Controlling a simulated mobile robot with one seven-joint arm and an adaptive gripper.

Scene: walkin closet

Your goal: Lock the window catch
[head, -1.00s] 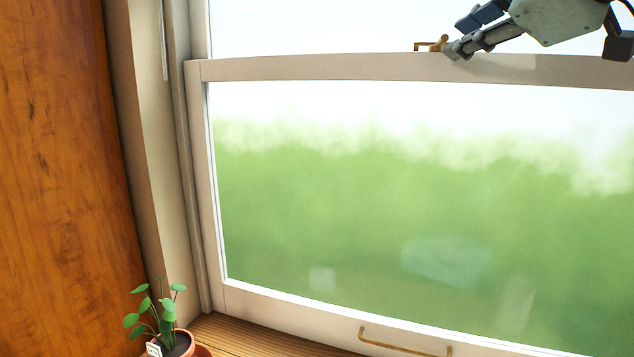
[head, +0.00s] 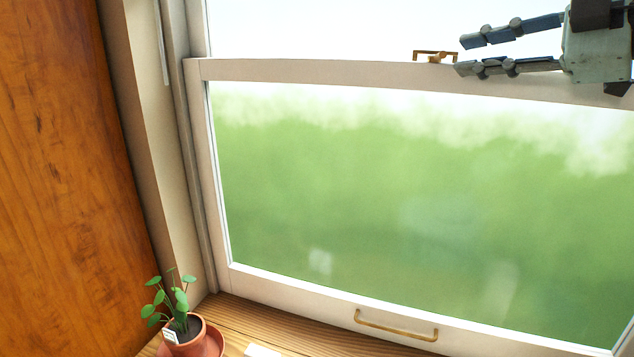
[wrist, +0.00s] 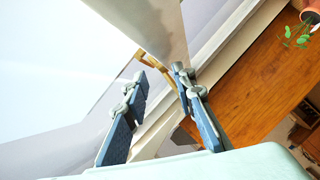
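The window catch (head: 436,56) is a small brass piece on top of the white meeting rail (head: 320,72) of the window. My gripper (head: 460,56) is just right of the catch in the head view, its two fingers spread apart and pointing left. In the wrist view my gripper (wrist: 160,72) is open, and the brass catch (wrist: 152,62) shows beyond and between the fingertips. Nothing is held. The fingertips look apart from the catch, though the exact gap is hard to tell.
A brass pull handle (head: 395,326) is on the bottom rail. A potted plant (head: 185,325) stands on the wooden sill (head: 238,312) at lower left. A wooden panel (head: 60,180) is at the left. Glass fills the middle of the window.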

